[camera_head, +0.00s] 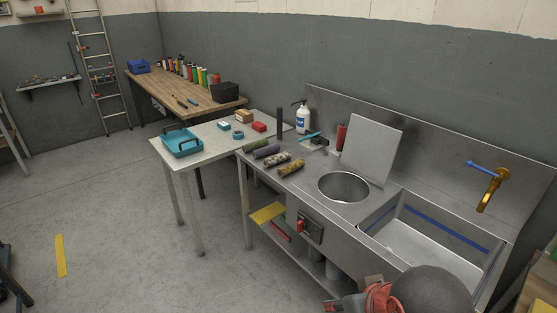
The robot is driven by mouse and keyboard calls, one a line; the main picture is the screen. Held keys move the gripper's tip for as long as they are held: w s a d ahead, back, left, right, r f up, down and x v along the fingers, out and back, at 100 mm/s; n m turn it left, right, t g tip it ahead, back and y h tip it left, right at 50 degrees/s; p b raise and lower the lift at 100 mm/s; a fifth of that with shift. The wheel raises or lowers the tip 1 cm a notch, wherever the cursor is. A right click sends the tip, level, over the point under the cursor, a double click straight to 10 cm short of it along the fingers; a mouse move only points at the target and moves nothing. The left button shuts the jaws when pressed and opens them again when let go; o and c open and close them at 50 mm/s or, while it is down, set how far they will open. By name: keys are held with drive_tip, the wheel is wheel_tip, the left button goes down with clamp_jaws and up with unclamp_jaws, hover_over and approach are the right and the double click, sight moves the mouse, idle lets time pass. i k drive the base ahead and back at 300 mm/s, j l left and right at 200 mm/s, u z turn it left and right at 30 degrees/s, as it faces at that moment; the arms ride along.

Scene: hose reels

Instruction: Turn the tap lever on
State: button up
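A brass tap (490,192) sticks out from the steel backsplash above the sink basin at the right. Its blue lever (481,166) points left and slightly up from the tap body. My arm shows at the bottom edge as a dark grey rounded link with orange-red parts beside it, in front of the sink and well below the tap. My gripper appears to be among these parts at the bottom edge, cut off by the frame, and its fingers cannot be made out. Nothing of mine touches the lever.
The sink basin (405,243) has a blue stripe inside. Left of it are a round bowl (343,187), a leaning steel lid (371,147), several patterned rolls and a soap bottle (302,118). A red-handled switch box (309,227) is on the counter front. Floor at left is mostly clear.

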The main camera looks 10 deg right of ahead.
sight(499, 179)
drive_tip(key=k+z, duration=0.1)
drive_tip(key=z, duration=1.4)
